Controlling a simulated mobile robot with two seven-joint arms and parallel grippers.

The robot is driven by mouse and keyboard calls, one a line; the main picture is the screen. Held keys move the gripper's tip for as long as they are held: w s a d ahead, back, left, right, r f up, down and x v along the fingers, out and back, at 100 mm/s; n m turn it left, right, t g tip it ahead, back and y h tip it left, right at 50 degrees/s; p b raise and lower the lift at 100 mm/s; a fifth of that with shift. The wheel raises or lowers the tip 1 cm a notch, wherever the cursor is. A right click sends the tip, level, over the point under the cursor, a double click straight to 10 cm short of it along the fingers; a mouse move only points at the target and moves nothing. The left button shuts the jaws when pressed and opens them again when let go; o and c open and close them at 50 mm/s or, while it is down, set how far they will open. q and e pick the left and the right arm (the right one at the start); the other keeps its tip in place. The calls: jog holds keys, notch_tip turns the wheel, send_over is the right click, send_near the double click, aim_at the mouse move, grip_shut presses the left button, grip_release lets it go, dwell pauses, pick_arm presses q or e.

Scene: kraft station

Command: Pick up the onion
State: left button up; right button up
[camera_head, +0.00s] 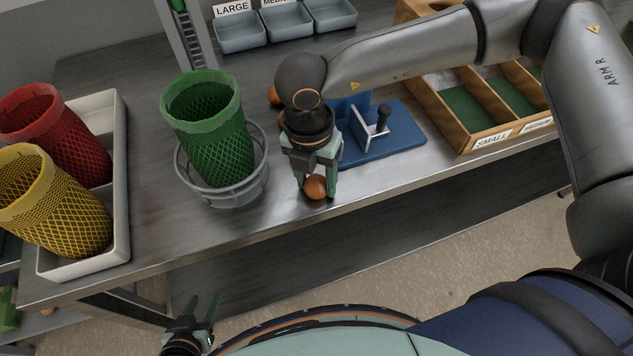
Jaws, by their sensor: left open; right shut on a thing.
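An orange-brown onion (315,188) is near the front edge of the metal table, between the fingers of my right gripper (316,190). The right gripper points down and is shut on this onion; I cannot tell whether the onion touches the table. Another orange-brown round thing (273,95), likely an onion, shows behind the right wrist and is partly hidden. My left gripper (205,308) is open and empty, low in front of the table and well apart from the onion.
A green mesh basket (212,130) stands in a grey ring holder (262,178) just left of the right gripper. A blue fixture (408,130) with a black-knobbed lever is to the right. A wooden sorting box (452,112) stands further right. Red (62,130) and yellow (60,215) mesh baskets sit in a white tray (120,190).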

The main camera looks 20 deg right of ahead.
grip_shut()
jog(key=shift+r, duration=0.1)
jog(key=shift+r, duration=0.6)
jog(key=s+a+r+b, duration=0.3)
jog(key=s+a+r, duration=0.4)
jog(key=s+r, duration=0.4)
jog(key=shift+s+a+r, duration=0.3)
jog(key=shift+s+r, duration=0.05)
jog(key=shift+s, duration=0.05)
